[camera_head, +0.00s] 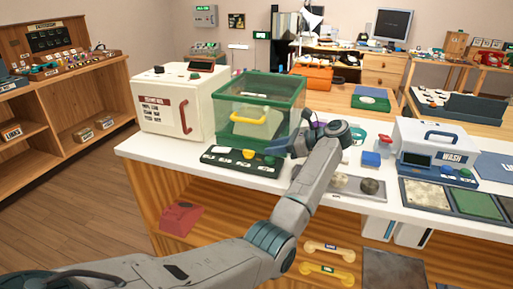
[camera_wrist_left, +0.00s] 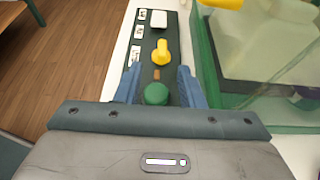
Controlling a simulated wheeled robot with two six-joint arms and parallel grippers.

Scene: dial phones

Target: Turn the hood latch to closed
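A green-framed clear hood (camera_head: 258,112) with a yellow handle (camera_head: 249,118) stands on the white counter. A dark control panel (camera_head: 222,161) lies along its front. The yellow latch (camera_wrist_left: 161,53) is a knob on this panel, between a white button (camera_wrist_left: 158,20) and a round green button (camera_wrist_left: 156,94); it also shows in the head view (camera_head: 249,153). My left gripper (camera_wrist_left: 158,76) is open and empty over the panel, its blue fingers apart on either side of the strip near the green button, short of the latch.
A white cabinet (camera_head: 172,103) with a red handle stands left of the hood. To the right are a metal tray (camera_head: 345,187) with round pieces and a white wash unit (camera_head: 440,143). The hood's green frame (camera_wrist_left: 207,70) rises close beside my left gripper.

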